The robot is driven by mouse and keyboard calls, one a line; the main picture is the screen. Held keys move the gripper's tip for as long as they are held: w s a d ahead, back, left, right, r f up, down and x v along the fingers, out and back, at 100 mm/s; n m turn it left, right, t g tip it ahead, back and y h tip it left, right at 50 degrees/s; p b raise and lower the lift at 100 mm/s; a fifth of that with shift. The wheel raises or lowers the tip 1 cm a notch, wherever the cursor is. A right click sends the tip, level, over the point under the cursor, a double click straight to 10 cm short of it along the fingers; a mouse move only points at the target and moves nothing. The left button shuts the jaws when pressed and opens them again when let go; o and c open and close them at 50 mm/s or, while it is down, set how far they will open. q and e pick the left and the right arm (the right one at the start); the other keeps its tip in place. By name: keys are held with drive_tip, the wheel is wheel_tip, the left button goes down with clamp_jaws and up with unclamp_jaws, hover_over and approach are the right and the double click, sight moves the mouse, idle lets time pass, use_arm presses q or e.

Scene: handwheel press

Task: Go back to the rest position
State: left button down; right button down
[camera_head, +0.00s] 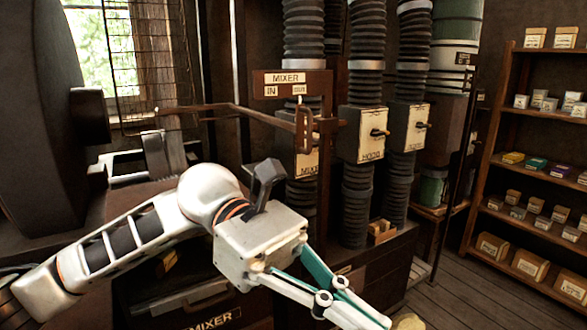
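My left arm comes in from the left edge and reaches across the lower middle of the view. Its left gripper (362,312) points down and to the right, with white and teal finger links. The fingertips run close to the bottom edge, and I cannot tell whether they are open or shut. I see nothing clearly held in it. My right arm and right gripper are not in view.
A lever frame with a MIXER sign (289,78) stands behind my gripper. Ribbed ducts carry cream switch boxes (361,134). A large dark round machine part (38,120) is at left. Shelves (518,165) with small boxes stand at right. Wooden floor (470,285) is clear before them.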

use_arm(q)
drive_tip(key=w+n+t+h, duration=0.9)
drive_tip(key=w+n+h, duration=0.35)
drive_tip(key=n, duration=0.55)
drive_tip(key=w+a+f+n+t+y, duration=0.45)
drive_tip(key=f+n+t, duration=0.5)
drive_tip(key=n, duration=0.25)
drive_tip(key=w+a+f+n+t+y, duration=0.4)
drive_tip(key=a+f+n+t+y, duration=0.15)
drive_tip(key=f+n+t, duration=0.6)
drive_tip(key=s+a+f+n+g+y, duration=0.2)
drive_tip(key=a+f+n+y, duration=0.25)
drive_tip(key=f, duration=0.45)
drive_tip(key=s+a+f+n+g+y, duration=0.2)
drive_tip(key=a+f+n+y, duration=0.3)
drive_tip(key=f, duration=0.5)
drive_tip(key=s+a+f+n+g+y, duration=0.1)
drive_tip(key=s+a+f+n+g, duration=0.1)
drive_tip(key=s+f, duration=0.5)
drive_tip(key=s+a+f+n+g+y, duration=0.1)
drive_tip(key=s+a+f+n+g, duration=0.2)
drive_tip(key=s+f, duration=0.4)
drive_tip(key=shift+a+f+n, duration=0.7)
drive_tip(key=shift+a+f, duration=0.1)
drive_tip(key=shift+a, duration=0.2)
